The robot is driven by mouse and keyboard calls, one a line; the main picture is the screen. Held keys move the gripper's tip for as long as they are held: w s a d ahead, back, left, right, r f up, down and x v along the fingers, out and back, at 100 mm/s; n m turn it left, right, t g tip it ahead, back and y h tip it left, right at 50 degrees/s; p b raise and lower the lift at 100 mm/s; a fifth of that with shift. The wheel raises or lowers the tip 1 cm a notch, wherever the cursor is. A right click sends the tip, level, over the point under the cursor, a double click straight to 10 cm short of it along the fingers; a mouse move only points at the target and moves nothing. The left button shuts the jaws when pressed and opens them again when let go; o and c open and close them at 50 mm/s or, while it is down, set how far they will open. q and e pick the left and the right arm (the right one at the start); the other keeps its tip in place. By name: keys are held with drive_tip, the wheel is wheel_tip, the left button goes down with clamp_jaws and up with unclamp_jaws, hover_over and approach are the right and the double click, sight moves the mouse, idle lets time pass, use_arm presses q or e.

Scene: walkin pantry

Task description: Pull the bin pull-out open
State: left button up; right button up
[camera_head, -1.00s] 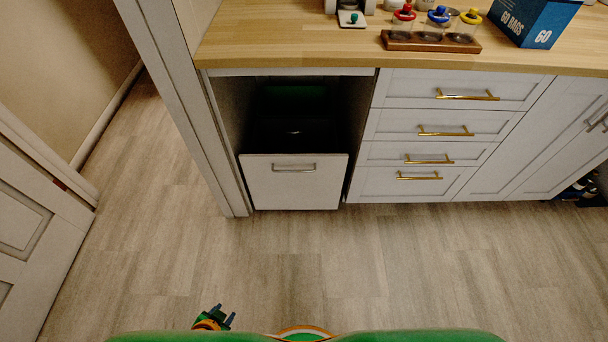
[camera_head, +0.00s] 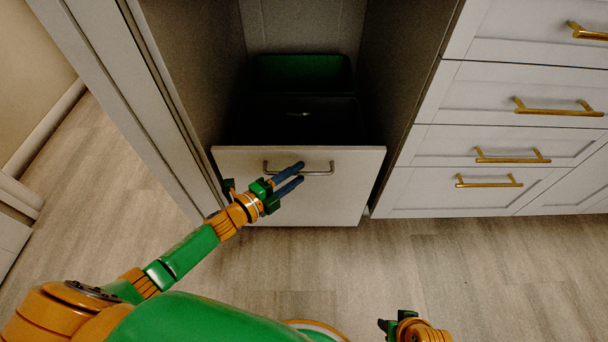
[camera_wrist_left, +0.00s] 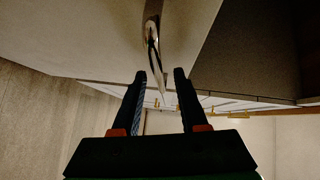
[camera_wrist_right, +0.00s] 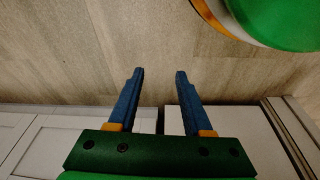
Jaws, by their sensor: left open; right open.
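The bin pull-out has a pale front panel (camera_head: 330,195) with a silver bar handle (camera_head: 318,173); it stands slightly out of its open cabinet bay. Behind the panel are a dark bin (camera_head: 340,118) and a green bin (camera_head: 300,72). My left gripper (camera_head: 294,177) is open, its blue fingers over the left part of the handle in the head view. In the left wrist view the handle (camera_wrist_left: 152,40) lies ahead of the fingertips (camera_wrist_left: 160,75), and no grip on it shows. My right gripper (camera_wrist_right: 157,75) is open and empty, low and away from the panel.
Drawers with gold handles (camera_head: 553,106) stand right of the bay. A pale post (camera_head: 130,100) borders the bay on the left. The wood floor (camera_head: 440,265) in front of the panel is clear apart from my own arms and base.

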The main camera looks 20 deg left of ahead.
use_arm(q)
drive_tip(key=shift+x, duration=0.8)
clamp_jaws()
idle(0.9)
